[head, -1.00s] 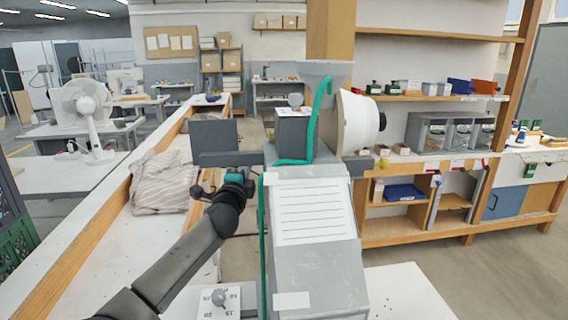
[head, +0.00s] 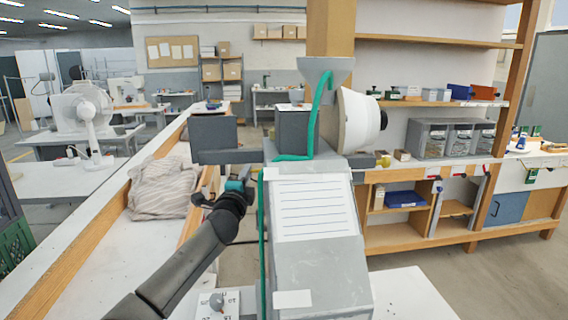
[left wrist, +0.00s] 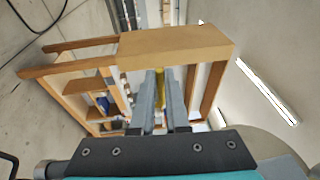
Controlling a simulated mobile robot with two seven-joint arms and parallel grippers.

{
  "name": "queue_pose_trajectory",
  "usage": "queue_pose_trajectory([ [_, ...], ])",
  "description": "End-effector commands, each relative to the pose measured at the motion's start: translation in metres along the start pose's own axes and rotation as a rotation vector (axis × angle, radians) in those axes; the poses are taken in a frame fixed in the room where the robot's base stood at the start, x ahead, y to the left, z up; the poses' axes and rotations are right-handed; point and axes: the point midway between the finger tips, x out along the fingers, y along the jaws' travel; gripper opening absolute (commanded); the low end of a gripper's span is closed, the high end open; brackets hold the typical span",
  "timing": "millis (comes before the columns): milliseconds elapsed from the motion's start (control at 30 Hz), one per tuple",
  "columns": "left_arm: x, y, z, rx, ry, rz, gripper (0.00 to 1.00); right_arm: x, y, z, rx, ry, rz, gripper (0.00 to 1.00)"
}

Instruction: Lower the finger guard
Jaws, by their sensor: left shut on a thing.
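The eyelet press (head: 315,265) stands in front of me as a grey body with a white lined sheet, a hopper on top and a white round housing. My left gripper (head: 240,186) reaches to the left side of the press; its fingertips are hidden behind the press there. In the left wrist view my left gripper (left wrist: 163,85) is shut, its two grey fingers on either side of a narrow yellow bar (left wrist: 159,87). This bar seems to be part of the finger guard. The rest of the guard is hidden, so its height cannot be told. My right gripper is not in view.
A green hose (head: 263,240) runs along the left edge of the press. A dial box (head: 217,303) sits low in front. A striped cloth (head: 165,188) lies on the bench at left. Wooden shelving (head: 420,238) stands behind at right.

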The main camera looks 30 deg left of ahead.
Motion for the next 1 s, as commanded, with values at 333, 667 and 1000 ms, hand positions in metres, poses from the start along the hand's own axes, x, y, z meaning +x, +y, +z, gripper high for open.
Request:
queue_pose_trajectory([
  [333, 0.002, 0.013, 0.001, -0.001, 0.000, 0.000, 0.00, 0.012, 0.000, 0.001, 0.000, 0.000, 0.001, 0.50],
  [667, 0.001, 0.024, 0.001, -0.002, 0.001, 0.000, 0.00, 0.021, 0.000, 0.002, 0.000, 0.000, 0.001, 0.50],
  [1000, -0.001, 0.036, 0.000, -0.002, 0.001, 0.001, 0.00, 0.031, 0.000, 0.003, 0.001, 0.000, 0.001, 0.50],
])
